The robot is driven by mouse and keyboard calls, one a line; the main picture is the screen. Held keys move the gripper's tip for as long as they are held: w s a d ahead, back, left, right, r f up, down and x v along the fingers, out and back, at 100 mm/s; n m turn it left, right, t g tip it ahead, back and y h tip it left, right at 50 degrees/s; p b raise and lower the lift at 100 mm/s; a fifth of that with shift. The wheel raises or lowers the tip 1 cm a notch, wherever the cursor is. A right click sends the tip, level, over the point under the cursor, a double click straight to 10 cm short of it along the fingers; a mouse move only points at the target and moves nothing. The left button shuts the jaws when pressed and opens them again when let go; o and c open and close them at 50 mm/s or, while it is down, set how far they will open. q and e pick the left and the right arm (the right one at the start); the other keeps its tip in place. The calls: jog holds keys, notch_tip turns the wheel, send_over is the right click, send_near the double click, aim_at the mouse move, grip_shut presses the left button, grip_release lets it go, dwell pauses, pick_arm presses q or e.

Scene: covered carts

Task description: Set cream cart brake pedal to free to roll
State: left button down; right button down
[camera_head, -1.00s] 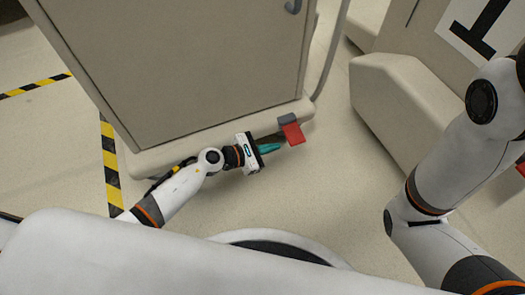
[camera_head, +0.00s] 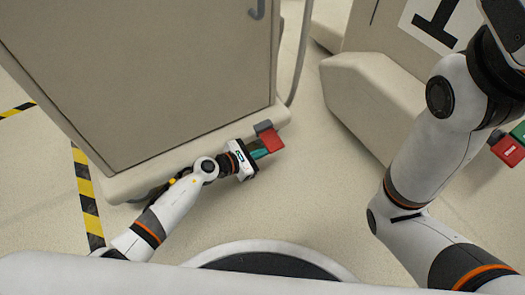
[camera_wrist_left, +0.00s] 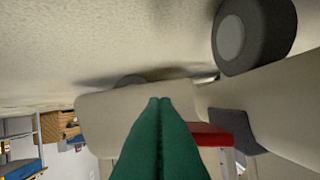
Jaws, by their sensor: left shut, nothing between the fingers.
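The cream cart (camera_head: 150,70) stands at the left of the head view. Its brake pedal (camera_head: 271,141), a red plate on a grey block, sticks out at the base's right corner. My left gripper (camera_head: 259,152) is shut and empty, its green fingertips right beside the pedal's left edge; I cannot tell whether they touch. In the left wrist view the red pedal (camera_wrist_left: 209,134) shows just right of the green fingers (camera_wrist_left: 160,135), partly hidden by them. My right arm shows at the right, its gripper outside the view.
A dark caster wheel (camera_wrist_left: 255,35) shows in the left wrist view. Another cream cart (camera_head: 375,105) stands to the right. A red block (camera_head: 507,150) with green beside it shows at the right edge. Striped floor tape (camera_head: 86,195) lies at left; the floor between the carts is clear.

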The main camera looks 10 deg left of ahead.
aim_at(277, 145)
pick_arm(q)
jog(key=shift+r+n, duration=0.25)
jog(key=shift+n, duration=0.05)
notch_tip(277, 145, up, 2)
jog(key=n+g+h+p, duration=0.1)
jog(key=n+p, duration=0.1)
jog(key=p, duration=0.1)
jog(key=shift+s+d, duration=0.1)
jog(key=shift+d, duration=0.05)
jog(key=shift+r+p, duration=0.25)
jog(key=shift+p, duration=0.05)
jog(key=shift+r+n+g, duration=0.35)
jog(key=shift+n+g, duration=0.05)
jog(key=shift+n, duration=0.2)
